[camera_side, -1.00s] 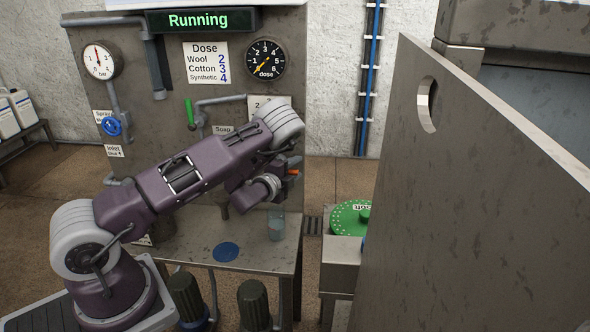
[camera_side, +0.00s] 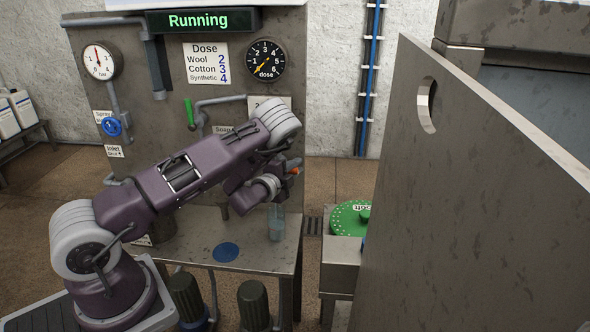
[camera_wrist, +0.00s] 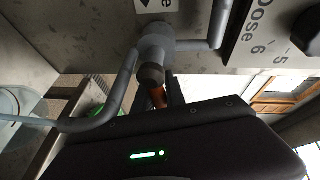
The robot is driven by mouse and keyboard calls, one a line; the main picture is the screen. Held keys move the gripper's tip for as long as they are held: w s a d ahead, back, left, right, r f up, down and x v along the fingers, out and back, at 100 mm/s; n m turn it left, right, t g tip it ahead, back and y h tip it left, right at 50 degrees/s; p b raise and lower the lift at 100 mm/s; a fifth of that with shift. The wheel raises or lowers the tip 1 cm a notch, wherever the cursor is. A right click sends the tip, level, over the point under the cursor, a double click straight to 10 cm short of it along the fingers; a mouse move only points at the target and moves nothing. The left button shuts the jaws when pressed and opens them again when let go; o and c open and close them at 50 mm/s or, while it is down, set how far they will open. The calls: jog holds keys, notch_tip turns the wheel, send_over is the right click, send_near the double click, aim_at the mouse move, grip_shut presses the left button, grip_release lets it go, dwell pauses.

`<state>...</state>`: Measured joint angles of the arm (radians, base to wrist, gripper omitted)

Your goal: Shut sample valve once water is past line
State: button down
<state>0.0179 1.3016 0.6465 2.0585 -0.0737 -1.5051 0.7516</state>
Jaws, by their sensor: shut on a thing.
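My gripper (camera_side: 290,172) is at the wall panel above the right part of the metal table. It is shut on a small orange handle (camera_side: 296,170), which I take to be the sample valve's lever. In the wrist view the orange handle (camera_wrist: 158,97) shows between my fingers, just below a grey pipe fitting (camera_wrist: 155,45). A clear glass (camera_side: 276,228) with pale bluish water stands upright on the table below my gripper. Part of the glass (camera_wrist: 18,105) shows at the left of the wrist view. Its line and exact water level are too small to read.
The sign (camera_side: 200,21) reads "Running". A dose dial (camera_side: 264,60) and pressure gauge (camera_side: 100,60) are on the panel. A large metal plate (camera_side: 460,210) blocks the right side.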

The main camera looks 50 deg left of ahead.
jog(key=r+n+t, duration=0.1)
jog(key=n, duration=0.2)
jog(key=shift+s+a+r+n+t, duration=0.1)
jog(key=shift+r+n+t, duration=0.2)
jog(key=shift+r+t, duration=0.1)
jog(key=shift+s+a+r+n+t+y, duration=0.15)
jog(key=shift+r+n+t+y, duration=0.15)
jog(key=shift+n, duration=0.55)
jog(key=shift+s+a+r+n+t+y, duration=0.1)
jog(key=shift+r+n+t+y, duration=0.2)
jog(key=shift+n, duration=0.5)
jog(key=shift+s+a+r+n+t+y, duration=0.2)
jog(key=shift+r+n+y, duration=0.1)
jog(key=shift+n, duration=0.55)
jog(key=c, duration=1.4)
grip_release()
jog(key=shift+s, duration=0.1)
